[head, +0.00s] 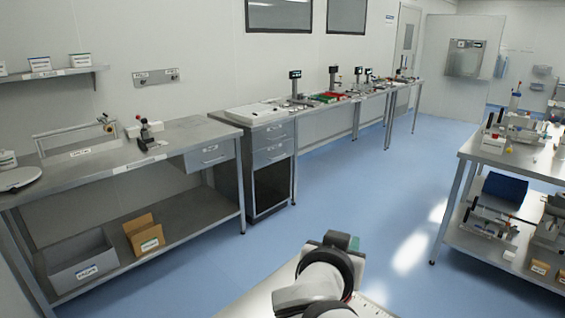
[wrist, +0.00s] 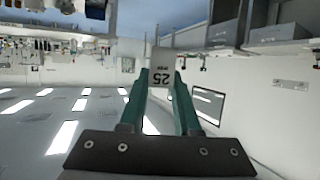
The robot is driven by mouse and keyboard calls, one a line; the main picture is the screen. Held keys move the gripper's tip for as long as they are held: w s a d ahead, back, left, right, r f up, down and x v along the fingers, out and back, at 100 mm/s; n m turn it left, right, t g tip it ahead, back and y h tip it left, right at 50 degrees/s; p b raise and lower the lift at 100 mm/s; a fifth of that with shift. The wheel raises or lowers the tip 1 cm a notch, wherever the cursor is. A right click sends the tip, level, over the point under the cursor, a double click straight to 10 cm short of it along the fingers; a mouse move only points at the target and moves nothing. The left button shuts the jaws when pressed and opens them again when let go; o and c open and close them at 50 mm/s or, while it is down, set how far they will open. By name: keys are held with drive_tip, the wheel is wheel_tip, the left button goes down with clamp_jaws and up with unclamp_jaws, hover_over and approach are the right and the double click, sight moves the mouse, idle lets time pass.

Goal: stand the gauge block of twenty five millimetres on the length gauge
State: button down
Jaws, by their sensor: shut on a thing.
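The gauge block (wrist: 161,66) is a pale block with a dark "25" that appears upside down in the wrist view. My gripper (wrist: 162,76) has two green fingers, one on each side of the block, and is shut on it. The block sticks out past the fingertips and touches nothing else that I can see. The wrist view is turned over, with the ceiling lights low in the picture. In the head view my arm is at the bottom middle, and the block cannot be made out. I cannot tell for sure which instrument is the length gauge.
A steel bench (head: 185,133) at left carries a small dark-and-red instrument (head: 146,134) and a long low frame (head: 75,133). A grey bin (head: 82,268) and a cardboard box (head: 145,237) sit on its lower shelf. A loaded cart (head: 475,150) stands right. Blue floor between is clear.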

drive_tip(key=r, duration=0.2)
drive_tip(key=s+r+n, duration=0.1)
drive_tip(key=shift+a+r+y, duration=0.1)
drive_tip(key=shift+r+y, duration=0.3)
drive_tip(key=shift+d+r, duration=0.15)
drive_tip(key=shift+d, duration=0.15)
drive_tip(key=s+d+f+m+g+h, duration=0.1)
drive_tip(key=d+m+g+h, duration=0.15)
drive_tip(key=d, duration=1.05)
drive_tip(key=s+d+f+m+g+h, duration=0.1)
drive_tip(key=s+d+m+h, duration=0.15)
drive_tip(key=d, duration=1.05)
drive_tip(key=s+d+f+m+h, duration=0.1)
drive_tip(key=s+d+f, duration=0.4)
drive_tip(key=d, duration=0.4)
drive_tip(key=s+d+f+m+h, duration=0.1)
drive_tip(key=s+d+f, duration=0.2)
drive_tip(key=s+d, duration=0.45)
drive_tip(key=s+d+f+n+y, duration=0.2)
drive_tip(key=s+f, duration=1)
drive_tip(key=s, duration=0.3)
drive_tip(key=s+a+f, duration=0.5)
drive_tip(key=s+a, duration=0.3)
drive_tip(key=s+a+f, duration=0.4)
drive_tip(key=s+a, duration=0.4)
drive_tip(key=s, duration=0.1)
drive_tip(key=shift+t, duration=0.25)
wheel_tip(320, 180, down, 8)
drive_tip(key=shift+w+a+f, duration=0.1)
drive_tip(key=shift+a+f, duration=0.05)
